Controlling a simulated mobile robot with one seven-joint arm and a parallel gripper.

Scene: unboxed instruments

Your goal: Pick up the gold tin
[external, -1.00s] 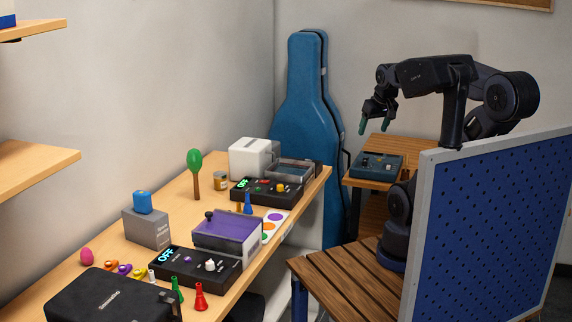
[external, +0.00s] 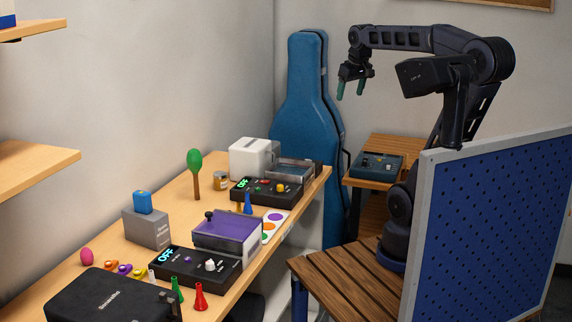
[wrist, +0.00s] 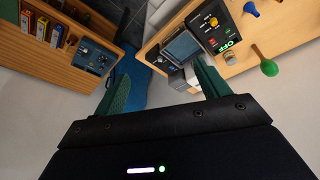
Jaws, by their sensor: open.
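The gold tin (external: 220,181) is a small cylinder standing upright on the long wooden table, between a green-topped maraca and the white box. In the wrist view the tin (wrist: 229,57) shows at the upper right, beyond the right finger and beside the maraca's green head. My gripper (external: 350,92) is high in the air in front of the blue instrument case, well above and to the right of the tin. Its two green fingers (wrist: 163,78) are spread apart with nothing between them.
The green maraca (external: 195,162) stands left of the tin, and the white box (external: 250,157) right of it. A black control panel (external: 265,190) lies in front. The blue instrument case (external: 303,110) leans in the corner. A blue pegboard (external: 490,220) stands before my base.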

